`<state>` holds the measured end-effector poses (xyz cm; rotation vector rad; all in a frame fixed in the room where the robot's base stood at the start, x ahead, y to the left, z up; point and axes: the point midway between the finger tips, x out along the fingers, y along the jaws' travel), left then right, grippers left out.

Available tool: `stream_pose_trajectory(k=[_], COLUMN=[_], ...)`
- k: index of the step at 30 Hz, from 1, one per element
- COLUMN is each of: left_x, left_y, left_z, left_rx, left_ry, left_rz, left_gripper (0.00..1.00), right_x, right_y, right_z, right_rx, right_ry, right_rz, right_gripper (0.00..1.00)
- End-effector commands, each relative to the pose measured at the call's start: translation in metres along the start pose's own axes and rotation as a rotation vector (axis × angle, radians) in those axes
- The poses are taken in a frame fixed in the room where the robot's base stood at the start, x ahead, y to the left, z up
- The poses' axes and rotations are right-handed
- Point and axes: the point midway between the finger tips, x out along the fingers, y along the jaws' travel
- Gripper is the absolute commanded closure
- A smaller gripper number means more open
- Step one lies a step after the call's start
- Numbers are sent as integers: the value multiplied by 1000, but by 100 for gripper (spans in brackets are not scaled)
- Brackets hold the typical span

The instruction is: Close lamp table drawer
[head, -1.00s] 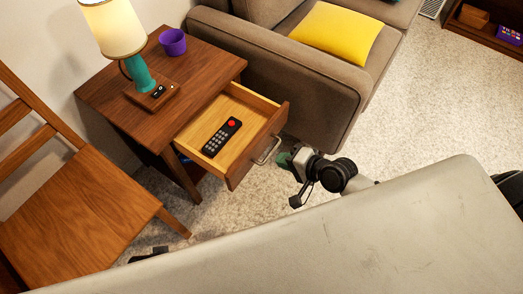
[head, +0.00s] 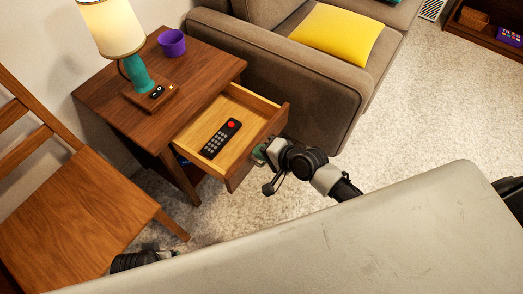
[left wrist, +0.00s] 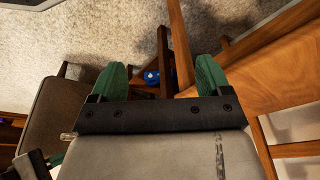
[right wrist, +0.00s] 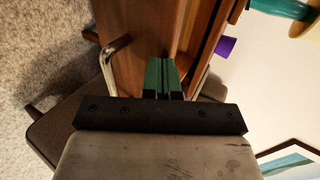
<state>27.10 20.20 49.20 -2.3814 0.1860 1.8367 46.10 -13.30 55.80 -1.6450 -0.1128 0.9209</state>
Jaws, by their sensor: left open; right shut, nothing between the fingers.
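The lamp table (head: 140,110) is brown wood, and its drawer (head: 262,128) is pulled open toward me. A black remote (head: 221,138) with a red button lies inside. My right gripper (head: 258,153) is shut and empty at the drawer front, covering the handle in the head view. In the right wrist view its green fingertips (right wrist: 164,60) point at the drawer front (right wrist: 148,40), beside the metal handle (right wrist: 115,58); whether they touch the front I cannot tell. My left gripper (left wrist: 160,76) is open and empty in its wrist view, low near the chair.
A wooden chair (head: 85,215) is at left. A grey sofa (head: 285,75) with a yellow pillow (head: 337,35) stands close right of the drawer. Carpet (head: 430,110) is clear at right.

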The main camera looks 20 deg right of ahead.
Motion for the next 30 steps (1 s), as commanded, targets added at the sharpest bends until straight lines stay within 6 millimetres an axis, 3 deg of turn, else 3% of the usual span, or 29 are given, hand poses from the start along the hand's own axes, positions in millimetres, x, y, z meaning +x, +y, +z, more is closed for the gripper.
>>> stream_pose_trajectory(k=[8, 17, 24, 30], left_x=[9, 24, -10, -34], left_y=[0, 0, -1, -2], left_z=[5, 7, -4, -8], left_rx=[1, 3, -2, -3], left_ry=[-7, -14, 12, 22], left_rz=[1, 0, -1, -4], left_gripper=[22, 22, 22, 22], right_x=[28, 90, 133, 155], right_y=[-19, -53, -76, -88], right_z=[0, 1, 1, 1], right_rx=[2, 1, 0, 1], right_ry=[-1, -2, -2, -1], right_rz=[-3, -4, -2, -1], right_gripper=[100, 100, 100, 100])
